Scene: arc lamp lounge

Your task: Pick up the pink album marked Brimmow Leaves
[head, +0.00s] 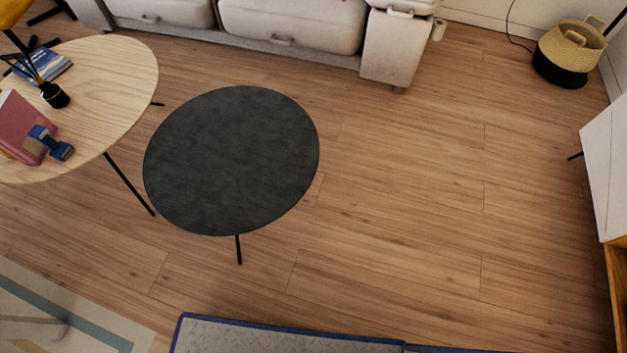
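A pink album (24,124) stands tilted near the left edge of the light wooden round table (120,85). Any writing on it is too small to read. A blue object (51,143), perhaps a stamp or small dumbbell, is right beside it and overlaps its lower right corner in the picture. The album's left side is close to the picture's edge. My gripper is not in view.
A blue book (50,64) and a black pot with dark sticks (54,95) share the wooden table. A bare dark round table (232,160) stands beside it. A sofa (290,25) lines the back, with a basket (569,52) at far right. Open floor (420,190) lies right of the tables.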

